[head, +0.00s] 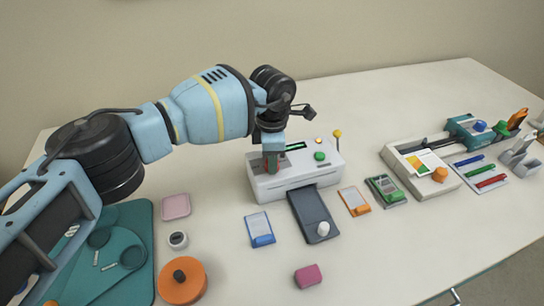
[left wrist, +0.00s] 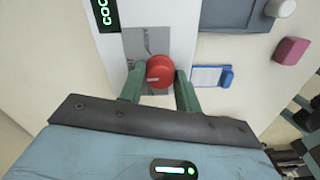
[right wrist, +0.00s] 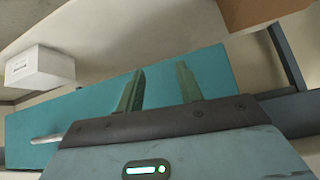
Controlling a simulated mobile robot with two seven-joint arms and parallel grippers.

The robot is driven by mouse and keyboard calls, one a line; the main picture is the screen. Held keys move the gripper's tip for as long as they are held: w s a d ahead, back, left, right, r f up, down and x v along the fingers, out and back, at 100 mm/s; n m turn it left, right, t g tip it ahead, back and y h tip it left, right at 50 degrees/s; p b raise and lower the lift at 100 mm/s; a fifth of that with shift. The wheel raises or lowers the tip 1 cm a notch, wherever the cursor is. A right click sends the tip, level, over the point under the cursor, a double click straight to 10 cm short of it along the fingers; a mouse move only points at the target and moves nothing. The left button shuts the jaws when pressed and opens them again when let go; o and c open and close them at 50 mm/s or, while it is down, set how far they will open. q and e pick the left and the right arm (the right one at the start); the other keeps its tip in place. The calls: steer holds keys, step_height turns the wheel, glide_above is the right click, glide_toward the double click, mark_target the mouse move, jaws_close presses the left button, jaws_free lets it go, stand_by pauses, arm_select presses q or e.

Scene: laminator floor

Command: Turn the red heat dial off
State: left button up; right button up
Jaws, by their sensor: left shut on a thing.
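The white laminator (head: 270,190) stands on the table in the head view, under my left arm. The red heat dial (left wrist: 160,73) sits on a grey plate on its top, with a pale pointer line on its face. My left gripper (head: 270,163) points down at it, and in the left wrist view its green fingers stand on either side of the dial, shut on it. The dial is mostly hidden in the head view. My right gripper (right wrist: 160,69) shows only in the right wrist view, open and empty over a teal surface.
The laminator also has a green button (head: 320,156), a lit display (head: 296,146) and a yellow-knobbed lever (head: 337,134). A dark grey tray (head: 308,208) extends from its front.

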arm_select(q)
steer(key=n+p, duration=0.1)
steer(key=n, duration=0.5)
steer(key=shift+r, duration=0.2)
steer(key=n+p, duration=0.1)
steer(key=n, duration=0.2)
steer(key=shift+n, duration=1.3)
arm_select(e)
steer(key=shift+t, duration=0.4)
steer(key=shift+w+d+r, duration=0.15)
steer(key=shift+w+r, duration=0.5)
steer(key=shift+r, duration=0.2)
steer(key=shift+w+d+r, duration=0.15)
steer(key=shift+w+r, duration=0.45)
steer(key=shift+r, duration=0.2)
arm_select(q)
steer(key=shift+f, duration=0.1)
steer(key=o, duration=1)
steer(key=shift+c, duration=0.2)
arm_select(e)
steer(key=shift+w+r, duration=0.1)
steer(key=shift+r, duration=0.05)
arm_select(q)
steer(key=shift+r, duration=3.85)
